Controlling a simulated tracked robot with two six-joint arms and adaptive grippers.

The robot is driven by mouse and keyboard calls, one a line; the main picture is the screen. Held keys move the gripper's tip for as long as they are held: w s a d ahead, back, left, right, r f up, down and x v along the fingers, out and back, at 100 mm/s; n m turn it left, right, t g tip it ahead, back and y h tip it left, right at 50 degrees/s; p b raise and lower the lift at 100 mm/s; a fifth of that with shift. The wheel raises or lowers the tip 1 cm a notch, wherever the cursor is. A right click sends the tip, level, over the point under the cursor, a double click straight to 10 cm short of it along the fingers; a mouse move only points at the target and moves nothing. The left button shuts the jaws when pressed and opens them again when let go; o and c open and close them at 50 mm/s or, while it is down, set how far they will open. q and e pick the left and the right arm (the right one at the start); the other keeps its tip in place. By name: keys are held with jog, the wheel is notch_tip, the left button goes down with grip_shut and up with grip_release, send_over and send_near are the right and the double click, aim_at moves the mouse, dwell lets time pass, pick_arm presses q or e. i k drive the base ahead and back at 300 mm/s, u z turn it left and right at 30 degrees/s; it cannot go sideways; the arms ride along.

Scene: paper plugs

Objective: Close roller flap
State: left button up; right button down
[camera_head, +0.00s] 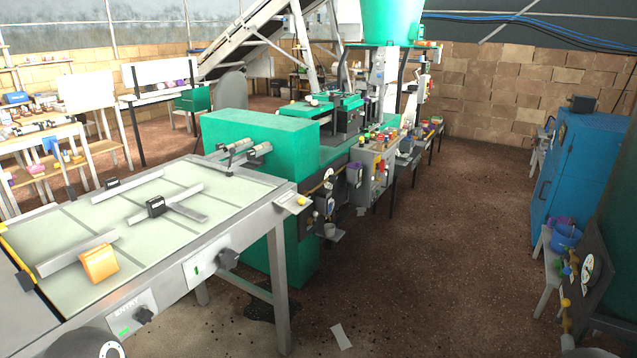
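A green machine (255,128) stands in the middle, past the far end of a light-topped conveyor table (95,230). Short metal rollers or cylinders (247,152) stick out of its near face above the table's end. I cannot make out which part is the roller flap, or whether it is open or shut. Neither of my grippers can be seen. A dark grey rounded part at the bottom left edge may be mine.
Metal bars with an orange block (99,262) and a black block (155,206) lie across the table. Control knobs (228,259) line its side. A blue cabinet (580,175) stands right. The brown floor between is mostly clear, with a paper sheet (341,336) on it.

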aim_at(292, 202)
jog(key=z, duration=0.1)
jog(key=i, duration=1.25)
jog(key=u, duration=1.4)
